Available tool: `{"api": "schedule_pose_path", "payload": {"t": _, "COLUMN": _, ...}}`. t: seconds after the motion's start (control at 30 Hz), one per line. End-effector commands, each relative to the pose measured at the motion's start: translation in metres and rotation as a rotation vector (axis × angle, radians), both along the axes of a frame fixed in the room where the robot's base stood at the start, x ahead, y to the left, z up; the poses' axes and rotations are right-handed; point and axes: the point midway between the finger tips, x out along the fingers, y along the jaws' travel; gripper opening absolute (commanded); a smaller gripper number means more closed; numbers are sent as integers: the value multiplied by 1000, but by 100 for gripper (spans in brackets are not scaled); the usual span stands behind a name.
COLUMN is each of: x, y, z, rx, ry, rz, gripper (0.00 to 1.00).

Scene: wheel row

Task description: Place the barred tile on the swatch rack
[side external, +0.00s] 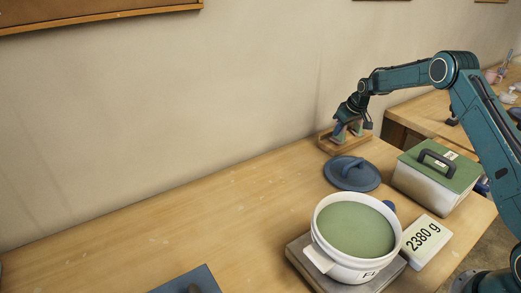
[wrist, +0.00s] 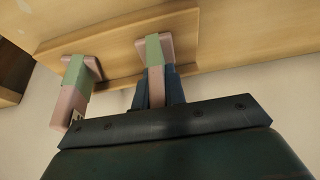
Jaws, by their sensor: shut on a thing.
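The swatch rack (side external: 328,148) is a low wooden stand on the table by the wall; its wooden ledge (wrist: 115,62) crosses the wrist view. My gripper (side external: 354,127) is down at the rack. In the wrist view my dark fingers (wrist: 157,90) are shut around a green and pink tile (wrist: 154,50), which touches or nearly touches the rack. Another green and pink piece (wrist: 73,85) stands beside it to the left, apart from my fingers, with small dark marks at its near end. I cannot tell bars on the held tile; its face is hidden.
A blue lid (side external: 352,173) lies just in front of the rack. A green-lidded box (side external: 438,175) stands to its right. A white pot (side external: 345,258) rests on a scale, with a display (side external: 425,240) reading 2380 g. The table's left is mostly clear.

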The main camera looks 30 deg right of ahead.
Motion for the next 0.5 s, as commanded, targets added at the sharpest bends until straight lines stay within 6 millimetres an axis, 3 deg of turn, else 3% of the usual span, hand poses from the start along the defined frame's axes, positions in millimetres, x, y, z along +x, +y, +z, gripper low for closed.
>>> {"api": "schedule_pose_path", "payload": {"t": 0.17, "x": 0, "y": 0, "z": -2, "rx": 0, "ry": 0, "rz": 0, "gripper": 0}}
{"api": "schedule_pose_path", "payload": {"t": 0.2, "x": 0, "y": 0, "z": -3, "rx": 0, "ry": 1, "rz": 0, "gripper": 14}}
{"api": "schedule_pose_path", "payload": {"t": 0.3, "x": 0, "y": 0, "z": -3, "rx": 0, "ry": 0, "rz": 0, "gripper": 34}}
{"api": "schedule_pose_path", "payload": {"t": 0.5, "x": 0, "y": 0, "z": -3, "rx": 0, "ry": 0, "rz": 0, "gripper": 34}}
